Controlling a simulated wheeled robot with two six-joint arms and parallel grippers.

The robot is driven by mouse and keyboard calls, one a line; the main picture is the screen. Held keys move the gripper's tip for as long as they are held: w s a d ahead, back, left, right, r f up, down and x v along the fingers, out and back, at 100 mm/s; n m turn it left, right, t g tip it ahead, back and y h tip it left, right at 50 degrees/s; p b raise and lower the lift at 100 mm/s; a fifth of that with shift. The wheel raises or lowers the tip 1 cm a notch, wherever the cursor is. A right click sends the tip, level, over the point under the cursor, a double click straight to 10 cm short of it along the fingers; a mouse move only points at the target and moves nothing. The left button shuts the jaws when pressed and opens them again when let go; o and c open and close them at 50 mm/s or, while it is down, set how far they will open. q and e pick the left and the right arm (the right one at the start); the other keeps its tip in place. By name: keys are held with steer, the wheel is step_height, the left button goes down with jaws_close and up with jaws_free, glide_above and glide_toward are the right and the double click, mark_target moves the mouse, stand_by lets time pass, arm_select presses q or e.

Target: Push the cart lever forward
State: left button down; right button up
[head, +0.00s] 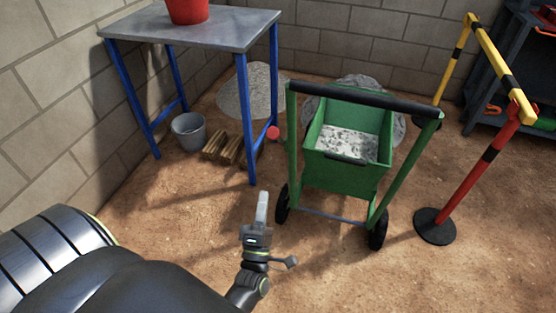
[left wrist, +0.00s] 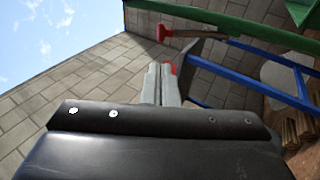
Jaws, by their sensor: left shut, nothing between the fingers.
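The green cart (head: 348,172) stands on the dirt at right of centre, with a dark handle bar (head: 360,100) across its top. A lever with a round red knob (head: 273,133) shows at the left side of its frame. In the left wrist view, a red-ended rod (left wrist: 162,32) beside the cart's green bar (left wrist: 230,22) looks like this lever. My left gripper (head: 262,208) is shut and empty, in front of and left of the cart, apart from the lever. Its closed fingers also show in the left wrist view (left wrist: 160,84). My right gripper is not in view.
A blue-legged table (head: 195,28) with a red bucket (head: 188,10) stands at upper left. A grey bucket (head: 188,131) and wood pieces (head: 223,148) lie beneath. A red-and-black post (head: 470,175) with a yellow-and-black bar (head: 498,70) stands right of the cart. Foreground dirt is clear.

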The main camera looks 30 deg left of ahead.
arm_select(q)
steer(key=p+x, duration=0.2)
steer(key=x, duration=1.1)
steer(key=shift+w, duration=0.3)
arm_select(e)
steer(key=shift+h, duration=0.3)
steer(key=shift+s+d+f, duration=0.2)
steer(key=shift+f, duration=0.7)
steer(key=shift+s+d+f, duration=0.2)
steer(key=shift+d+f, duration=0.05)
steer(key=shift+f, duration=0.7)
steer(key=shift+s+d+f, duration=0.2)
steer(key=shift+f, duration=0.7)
arm_select(q)
steer(key=shift+r, duration=0.1)
